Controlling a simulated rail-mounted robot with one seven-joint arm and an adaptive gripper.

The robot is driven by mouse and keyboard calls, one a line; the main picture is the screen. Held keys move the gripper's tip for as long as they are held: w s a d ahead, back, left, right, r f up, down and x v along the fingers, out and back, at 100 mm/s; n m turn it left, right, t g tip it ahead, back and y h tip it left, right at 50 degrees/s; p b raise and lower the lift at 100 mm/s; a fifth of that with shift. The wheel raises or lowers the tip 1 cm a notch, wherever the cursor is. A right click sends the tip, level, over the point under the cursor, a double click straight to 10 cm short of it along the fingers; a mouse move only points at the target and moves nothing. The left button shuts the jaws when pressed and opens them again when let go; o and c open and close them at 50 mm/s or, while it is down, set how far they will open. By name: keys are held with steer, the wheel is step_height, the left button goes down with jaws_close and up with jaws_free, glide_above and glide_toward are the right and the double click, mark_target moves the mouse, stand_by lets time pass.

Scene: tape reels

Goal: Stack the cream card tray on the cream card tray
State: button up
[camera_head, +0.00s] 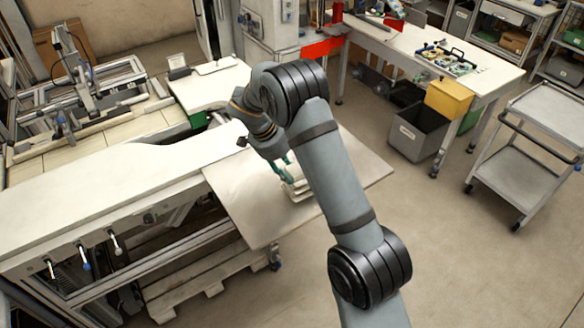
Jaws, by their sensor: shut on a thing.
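A small pile of cream card trays (296,188) sits on the pale board at the end of the long bench, partly hidden behind my arm. Its layers look stacked one above another, but I cannot tell whether the upper tray touches the one below. My gripper (283,168) points down at the top of the pile, with a greenish finger showing at its left side. It is shut on a cream card tray, the upper one as far as I can see. The far finger and the right side of the trays are hidden by my arm.
The pale board (242,205) is clear left of and in front of the trays. The long white bench (110,195) runs left.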

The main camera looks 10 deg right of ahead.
steer(key=shift+f, duration=0.15)
steer(key=o, duration=1.2)
steer(key=shift+o, duration=0.4)
steer(key=shift+r+p, duration=0.5)
steer(key=shift+p, duration=0.1)
steer(key=b+v, duration=0.3)
steer(key=v, duration=0.8)
steer(key=shift+a+r, duration=0.2)
steer(key=shift+r, duration=0.15)
steer(key=shift+s+f, duration=0.1)
